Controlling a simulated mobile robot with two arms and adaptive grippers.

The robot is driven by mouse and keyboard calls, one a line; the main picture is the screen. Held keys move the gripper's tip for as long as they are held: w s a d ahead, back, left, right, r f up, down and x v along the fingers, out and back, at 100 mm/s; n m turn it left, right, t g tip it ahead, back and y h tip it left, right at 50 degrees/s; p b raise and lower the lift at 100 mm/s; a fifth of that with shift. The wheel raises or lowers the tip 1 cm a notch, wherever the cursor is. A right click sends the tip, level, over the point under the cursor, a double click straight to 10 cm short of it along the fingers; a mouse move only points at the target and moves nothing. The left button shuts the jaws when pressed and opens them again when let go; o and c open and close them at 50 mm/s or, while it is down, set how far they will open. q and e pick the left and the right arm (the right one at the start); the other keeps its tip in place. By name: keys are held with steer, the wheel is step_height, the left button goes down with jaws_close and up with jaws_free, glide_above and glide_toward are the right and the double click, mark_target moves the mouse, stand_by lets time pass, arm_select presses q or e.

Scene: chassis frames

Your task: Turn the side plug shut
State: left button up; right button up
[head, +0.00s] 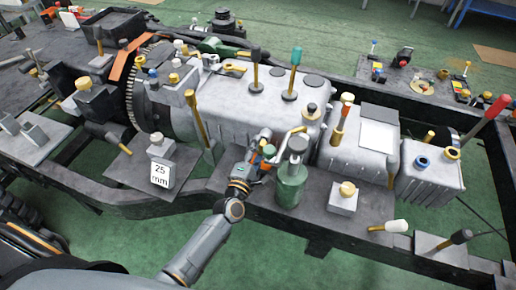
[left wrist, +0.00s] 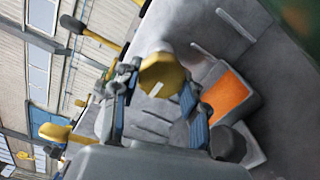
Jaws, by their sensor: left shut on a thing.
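The side plug (left wrist: 163,74) is a yellow round knob with a pale bar on its face, in the middle of the left wrist view. The blue-padded fingers of my left gripper (left wrist: 158,92) stand on either side of it, shut on it. In the head view my left gripper (head: 266,148) reaches up to the near side of the grey ribbed housing (head: 250,105). There the plug is hidden behind the gripper, and I cannot tell how far it is turned. My right gripper is in neither view.
A green bottle-like canister (head: 291,185) stands close to the right of my left gripper. A bent tan lever (head: 290,135) is just above it. A white block marked 25 mm (head: 161,172) stands to the left. A yellow-topped block (head: 343,198) sits further right. Several levers rise from the housing.

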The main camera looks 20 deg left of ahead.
arm_select(q)
steer(key=o, duration=1.1)
steer(key=shift+o, duration=0.2)
steer(key=s, duration=1.2)
steer(key=shift+a, duration=0.2)
